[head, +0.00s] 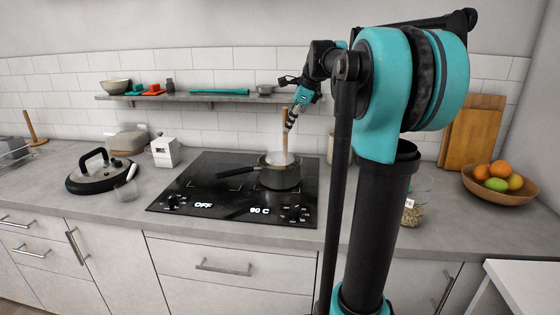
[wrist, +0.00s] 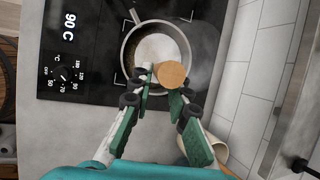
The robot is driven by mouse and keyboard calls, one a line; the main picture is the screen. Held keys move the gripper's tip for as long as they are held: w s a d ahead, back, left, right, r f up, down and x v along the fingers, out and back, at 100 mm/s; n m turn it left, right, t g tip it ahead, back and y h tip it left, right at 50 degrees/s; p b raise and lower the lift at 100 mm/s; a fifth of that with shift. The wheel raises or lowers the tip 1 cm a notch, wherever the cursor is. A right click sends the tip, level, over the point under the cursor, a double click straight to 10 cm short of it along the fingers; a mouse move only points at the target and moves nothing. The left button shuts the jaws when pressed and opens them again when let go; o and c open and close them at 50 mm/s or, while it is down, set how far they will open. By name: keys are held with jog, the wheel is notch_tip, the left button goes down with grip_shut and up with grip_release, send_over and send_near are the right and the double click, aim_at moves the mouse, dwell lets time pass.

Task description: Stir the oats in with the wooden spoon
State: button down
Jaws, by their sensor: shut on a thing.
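The wooden spoon (head: 284,122) stands nearly upright in the small pot (head: 283,179) on the hob. My gripper (head: 291,121) is at the spoon's handle above the pot. In the wrist view my gripper (wrist: 161,93) is shut on the handle, whose round end (wrist: 171,74) faces the camera. The pot (wrist: 131,38) holds something whitish (wrist: 158,48), with steam or haze above it; I cannot tell whether oats are in it. The spoon's lower end is hidden in the pot. A glass jar (head: 411,215) with what look like oats stands on the counter, partly behind my arm.
The black hob (head: 215,175) reads 90 C at right and OFF at left. A shelf (head: 215,98) runs above. A fruit bowl (head: 510,193) sits right.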

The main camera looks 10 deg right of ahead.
jog(key=shift+s+a+r, duration=0.1)
jog(key=shift+a+r, duration=0.1)
jog(key=shift+a, duration=0.4)
jog(key=shift+a+r, duration=0.15)
jog(key=shift+a, duration=0.4)
notch_tip(320, 180, up, 8)
jog(key=s, duration=0.2)
jog(key=shift+a, duration=0.25)
dwell(0.6)
dwell(0.3)
jog(key=shift+r, duration=2.05)
jog(key=shift+s, duration=0.1)
